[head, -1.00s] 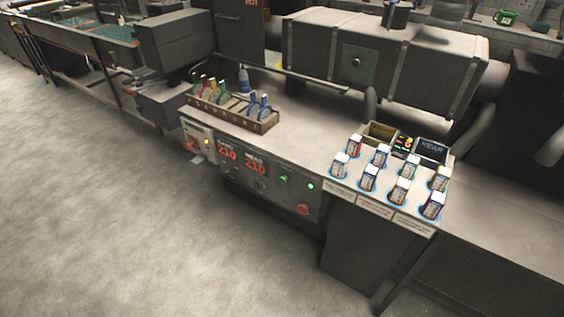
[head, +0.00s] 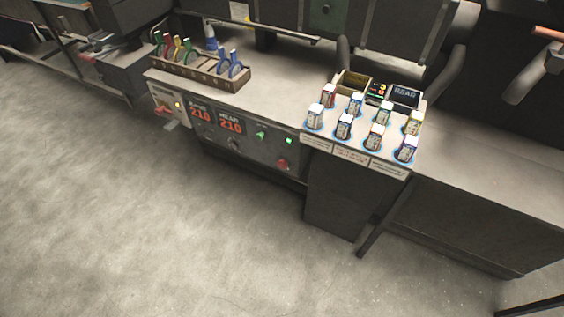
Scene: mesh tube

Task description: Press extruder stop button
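The extruder control panel (head: 262,150) is on the front face of the bench. It carries two red displays reading 210, the left one (head: 201,114) and the right one (head: 231,122). A round red button (head: 282,164) sits at the panel's lower right. A lit green light (head: 288,141) is above it, and a green knob (head: 260,136) is to the left of that light. I cannot read a label on the red button. My gripper is not in view.
A wooden rack (head: 205,75) of coloured tools stands on the bench top (head: 280,75). A table leg (head: 385,220) juts forward. The floor (head: 150,230) in front is clear.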

